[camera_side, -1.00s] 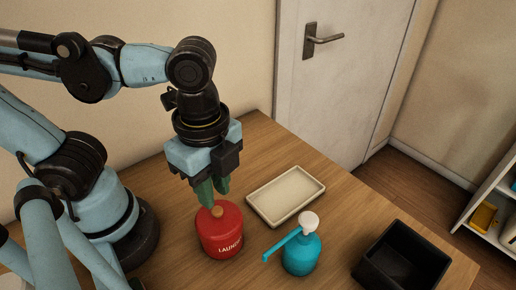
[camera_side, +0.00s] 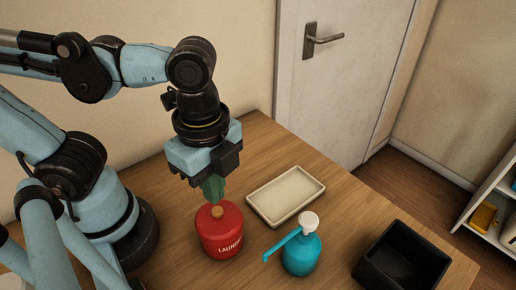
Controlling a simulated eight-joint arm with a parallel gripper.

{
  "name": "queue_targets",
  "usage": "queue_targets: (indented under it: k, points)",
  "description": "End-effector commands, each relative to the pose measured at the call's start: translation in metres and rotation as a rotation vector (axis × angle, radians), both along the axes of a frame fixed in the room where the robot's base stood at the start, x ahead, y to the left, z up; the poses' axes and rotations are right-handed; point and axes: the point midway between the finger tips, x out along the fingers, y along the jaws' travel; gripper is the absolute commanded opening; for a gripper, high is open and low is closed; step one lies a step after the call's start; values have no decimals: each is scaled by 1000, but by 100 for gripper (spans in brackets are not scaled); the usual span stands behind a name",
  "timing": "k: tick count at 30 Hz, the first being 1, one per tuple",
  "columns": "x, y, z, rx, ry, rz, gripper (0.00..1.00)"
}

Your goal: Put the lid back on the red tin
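The red tin (camera_side: 221,236) stands upright on the wooden table in the side view, with pale "LAUND..." lettering on its front. A red lid (camera_side: 231,216) with a round tan knob (camera_side: 217,211) sits on top of it. I cannot tell whether the lid is fully seated. My gripper (camera_side: 214,193) points down just above and behind the knob. Its green fingertips look close together from this angle, and they overlap the top of the knob in the picture. Whether they touch or hold it is hidden.
A cream tray (camera_side: 264,213) lies empty to the right of the tin. A teal pump bottle (camera_side: 301,254) stands right of the tin, its spout toward it. A black open box (camera_side: 372,268) sits at the front right. The table (camera_side: 262,143) is clear behind the tray.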

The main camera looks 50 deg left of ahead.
Motion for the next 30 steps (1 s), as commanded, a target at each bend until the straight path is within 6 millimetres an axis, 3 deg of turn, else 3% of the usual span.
queue_targets:
  k: [30]
  points:
    - [0,0,-9,0,0,0,0]
